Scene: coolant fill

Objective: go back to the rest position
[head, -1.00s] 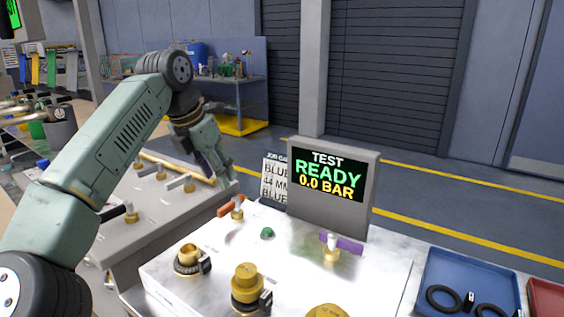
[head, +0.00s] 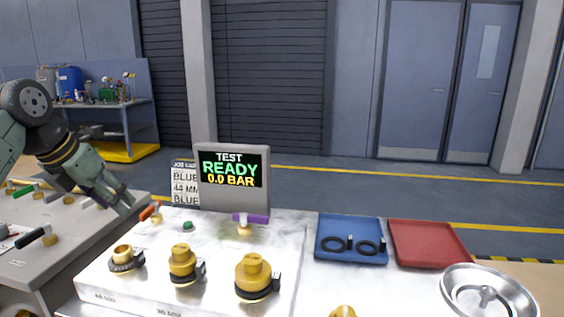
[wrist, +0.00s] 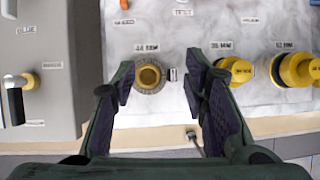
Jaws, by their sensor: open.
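My gripper (head: 118,196) is at the left of the head view, above the left edge of the marble-topped test bench (head: 290,245). In the wrist view its two fingers (wrist: 160,82) are spread apart with nothing between the pads. A brass fitting with a dark ring (head: 124,260), labelled 44 MM in the wrist view (wrist: 150,76), lies below and beyond the fingertips, apart from them.
Two capped brass fittings (head: 183,264) (head: 254,278) stand to the right. Behind are a screen (head: 232,180) reading "TEST READY 0.0 BAR", an orange-handled valve (head: 150,213) and a purple-handled valve (head: 248,219). Blue (head: 350,256) and red (head: 428,244) trays and a round metal dish (head: 488,296) sit right.

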